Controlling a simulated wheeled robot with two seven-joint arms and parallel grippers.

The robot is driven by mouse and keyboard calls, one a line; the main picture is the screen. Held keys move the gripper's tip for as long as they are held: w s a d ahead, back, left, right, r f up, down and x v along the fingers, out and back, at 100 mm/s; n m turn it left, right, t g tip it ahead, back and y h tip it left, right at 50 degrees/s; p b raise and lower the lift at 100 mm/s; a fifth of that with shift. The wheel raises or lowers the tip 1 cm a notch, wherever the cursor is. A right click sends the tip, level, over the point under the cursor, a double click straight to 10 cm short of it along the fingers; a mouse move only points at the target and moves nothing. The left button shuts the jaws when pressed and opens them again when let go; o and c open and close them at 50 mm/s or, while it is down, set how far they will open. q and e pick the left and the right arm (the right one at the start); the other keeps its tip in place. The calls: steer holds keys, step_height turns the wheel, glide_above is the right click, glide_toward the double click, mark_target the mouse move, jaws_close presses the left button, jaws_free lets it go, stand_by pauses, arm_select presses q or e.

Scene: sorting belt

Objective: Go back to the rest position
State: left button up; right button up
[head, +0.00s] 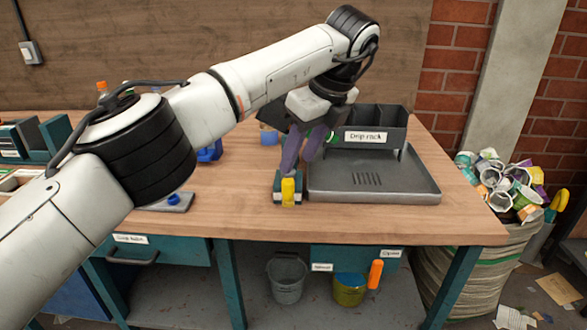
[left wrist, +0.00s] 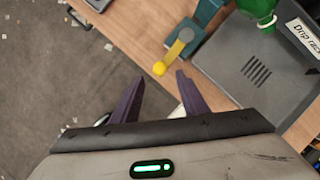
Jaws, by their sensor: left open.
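My left gripper (head: 297,164) has purple fingers and reaches down over the right half of the workbench (head: 240,220). In the left wrist view my left gripper (left wrist: 159,76) has its fingers spread with nothing between them. The device shows in the head view as a teal block with a yellow handle (head: 288,190), just below the fingers. I cannot tell whether the fingers touch it. My right gripper is in neither view.
A grey drip rack (head: 365,137) with its tray (head: 420,187) stands right of the gripper. A green object (left wrist: 258,8) is by the tray. Blue-knobbed items stand left of the gripper. A full waste sack (head: 450,260) is beyond the bench's right edge.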

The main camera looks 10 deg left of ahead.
arm_select(q)
steer(key=shift+s+d+r, duration=0.15)
steer(key=shift+d+r, duration=0.1)
steer(key=shift+r, duration=0.35)
